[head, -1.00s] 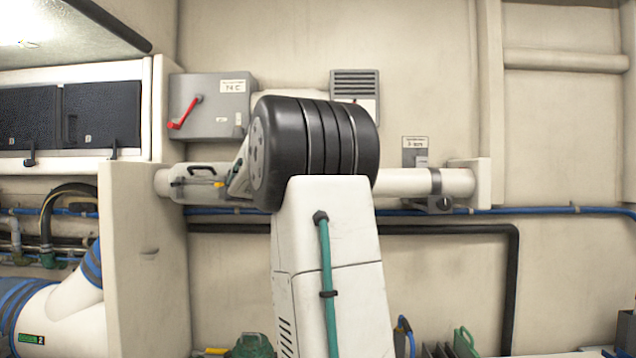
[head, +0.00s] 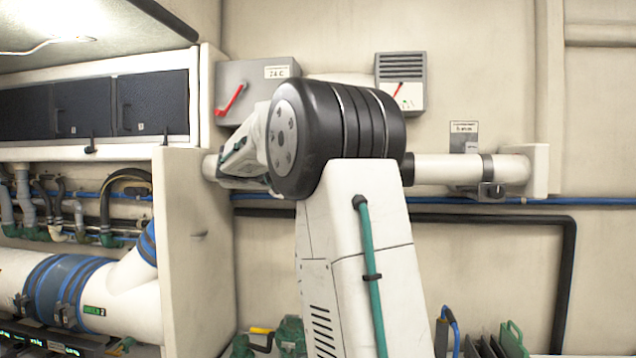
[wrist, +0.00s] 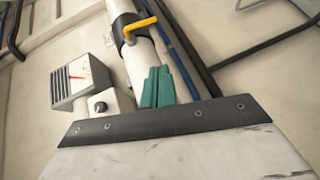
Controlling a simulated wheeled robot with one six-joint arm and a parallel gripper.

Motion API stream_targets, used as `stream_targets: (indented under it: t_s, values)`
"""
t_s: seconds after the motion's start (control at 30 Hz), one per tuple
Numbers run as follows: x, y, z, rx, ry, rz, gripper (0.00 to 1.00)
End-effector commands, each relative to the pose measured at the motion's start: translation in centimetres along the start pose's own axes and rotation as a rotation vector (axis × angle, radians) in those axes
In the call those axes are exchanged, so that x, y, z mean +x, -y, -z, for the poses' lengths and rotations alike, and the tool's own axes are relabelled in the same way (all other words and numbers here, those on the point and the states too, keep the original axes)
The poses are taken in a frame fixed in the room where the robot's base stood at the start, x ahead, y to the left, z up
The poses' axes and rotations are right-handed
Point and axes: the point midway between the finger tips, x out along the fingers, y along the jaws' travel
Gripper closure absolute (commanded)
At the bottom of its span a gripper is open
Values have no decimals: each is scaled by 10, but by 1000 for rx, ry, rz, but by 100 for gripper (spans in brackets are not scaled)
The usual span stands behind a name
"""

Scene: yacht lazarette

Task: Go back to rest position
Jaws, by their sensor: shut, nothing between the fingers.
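My gripper (wrist: 158,88) shows in the wrist view as teal fingers pressed together beyond the dark edge of my wrist housing. It is shut and empty, pointing toward the wall pipe. In the head view my arm rises in the middle, with its black ribbed joint in front of the pipe. There the gripper is hidden behind my arm.
A white pipe (head: 447,168) crosses the wall behind my arm; the wrist view shows a yellow handle (wrist: 140,27) on it. A grey box with a red lever (head: 231,101) and a gauge (head: 408,94) hang above. A pale partition (head: 192,250) stands left of my arm.

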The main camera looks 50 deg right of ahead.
Motion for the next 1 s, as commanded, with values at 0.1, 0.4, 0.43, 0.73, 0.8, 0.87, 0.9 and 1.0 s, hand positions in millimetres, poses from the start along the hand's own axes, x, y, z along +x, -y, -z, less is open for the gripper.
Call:
stream_targets:
  t_s: [0.1,0.4,0.43,0.73,0.8,0.87,0.9,1.0]
  values:
    - [1,0,0,0,1,0,100]
    - [1,0,0,0,1,0,100]
    - [1,0,0,-1,1,0,100]
    - [0,78,-30,-175,6,242,100]
    - [-14,105,-59,-227,-5,364,100]
    - [-30,127,-87,-267,-16,471,100]
    - [-42,140,-106,-290,-28,541,100]
    - [-75,171,-162,-341,-61,722,100]
